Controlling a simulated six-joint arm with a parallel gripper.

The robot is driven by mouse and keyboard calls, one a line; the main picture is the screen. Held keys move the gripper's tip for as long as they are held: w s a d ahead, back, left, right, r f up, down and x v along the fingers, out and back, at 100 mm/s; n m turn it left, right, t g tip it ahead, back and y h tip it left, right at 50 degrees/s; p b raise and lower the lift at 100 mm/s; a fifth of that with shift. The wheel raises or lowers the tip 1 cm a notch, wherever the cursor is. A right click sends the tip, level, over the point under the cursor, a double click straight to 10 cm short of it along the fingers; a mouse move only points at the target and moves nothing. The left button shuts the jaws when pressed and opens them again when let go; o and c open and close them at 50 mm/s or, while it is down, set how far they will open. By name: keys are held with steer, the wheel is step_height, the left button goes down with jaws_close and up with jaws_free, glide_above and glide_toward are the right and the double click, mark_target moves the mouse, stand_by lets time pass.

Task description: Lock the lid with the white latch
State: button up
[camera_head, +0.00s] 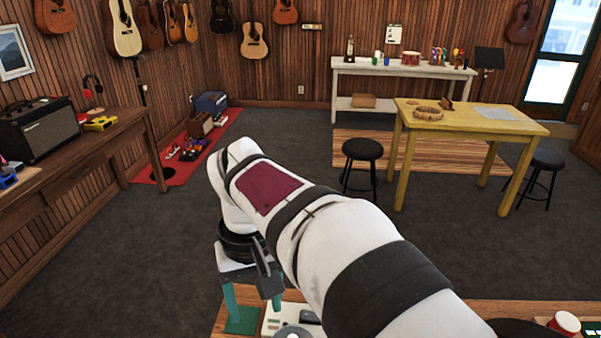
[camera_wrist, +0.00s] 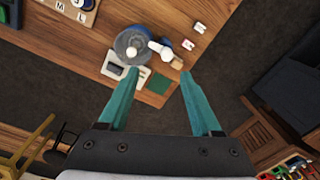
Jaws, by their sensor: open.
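My gripper (camera_wrist: 160,72) is open, its two teal fingers spread and empty above the wooden table. It also shows in the head view (camera_head: 252,306), pointing down at the table's near part. In the wrist view, a round grey lidded vessel (camera_wrist: 122,46) lies just beyond the fingertips, with a pale knob near its middle. A small white piece (camera_wrist: 165,52) at its right side looks like the latch. I cannot tell whether it is fastened. In the head view only a grey edge of the vessel (camera_head: 291,332) shows at the bottom; my arm hides much of the table.
A white device (camera_wrist: 113,67) stands beside the vessel, and a green square (camera_wrist: 158,84) lies close by. Small white blocks (camera_wrist: 199,27) sit to the right. A lettered board (camera_wrist: 75,8) is at the upper left.

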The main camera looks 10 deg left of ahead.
steer(key=shift+n, duration=0.5)
steer(key=a+f, duration=0.1)
steer(key=f, duration=0.4)
steer(key=a+f, duration=0.1)
steer(key=f, duration=1)
steer(key=shift+w+a, duration=0.4)
steer(key=shift+c, duration=0.3)
jaws_close()
